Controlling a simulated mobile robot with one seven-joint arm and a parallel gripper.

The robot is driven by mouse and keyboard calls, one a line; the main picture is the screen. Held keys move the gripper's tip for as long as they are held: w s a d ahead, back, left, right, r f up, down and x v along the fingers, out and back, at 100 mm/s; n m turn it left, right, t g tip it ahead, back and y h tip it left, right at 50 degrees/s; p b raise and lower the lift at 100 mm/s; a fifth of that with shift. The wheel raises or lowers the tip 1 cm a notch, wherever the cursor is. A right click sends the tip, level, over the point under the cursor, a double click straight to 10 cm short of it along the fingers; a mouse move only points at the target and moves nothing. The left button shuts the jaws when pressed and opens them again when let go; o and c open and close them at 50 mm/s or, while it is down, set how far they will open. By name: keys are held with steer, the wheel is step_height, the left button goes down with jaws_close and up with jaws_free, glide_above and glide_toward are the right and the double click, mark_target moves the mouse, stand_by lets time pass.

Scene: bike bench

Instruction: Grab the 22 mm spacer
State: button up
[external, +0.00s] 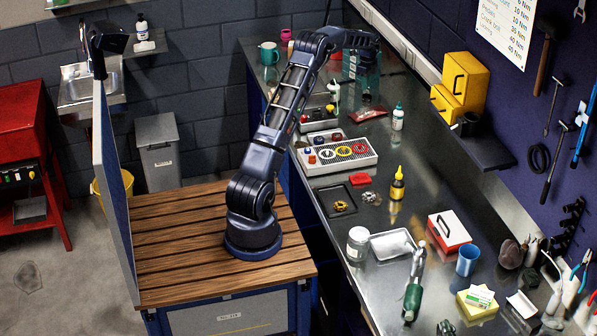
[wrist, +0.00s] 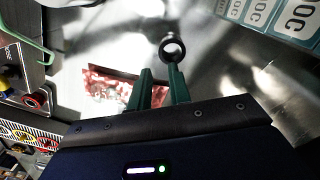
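My gripper (wrist: 161,70) shows in the wrist view with its two green fingers apart and nothing visible between them. A dark ring (wrist: 171,48) lies just beyond the right fingertip, close to it or touching; I cannot tell which. No size mark is readable on it, so I cannot tell whether it is the 22 mm spacer. In the external view my gripper (external: 366,72) is over the far part of the bench, small and dark, and the ring cannot be made out. A white holder (external: 337,166) with several coloured rings stands nearer on the bench.
A red packet (wrist: 112,86) lies left of the fingers; it also shows in the external view (external: 367,113). Boxes marked DOC (wrist: 270,18) stand at the upper right.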

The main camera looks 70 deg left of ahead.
mark_target(366, 95)
steer(key=shift+w+f, duration=0.15)
steer(key=shift+f, duration=3.15)
jaws_close()
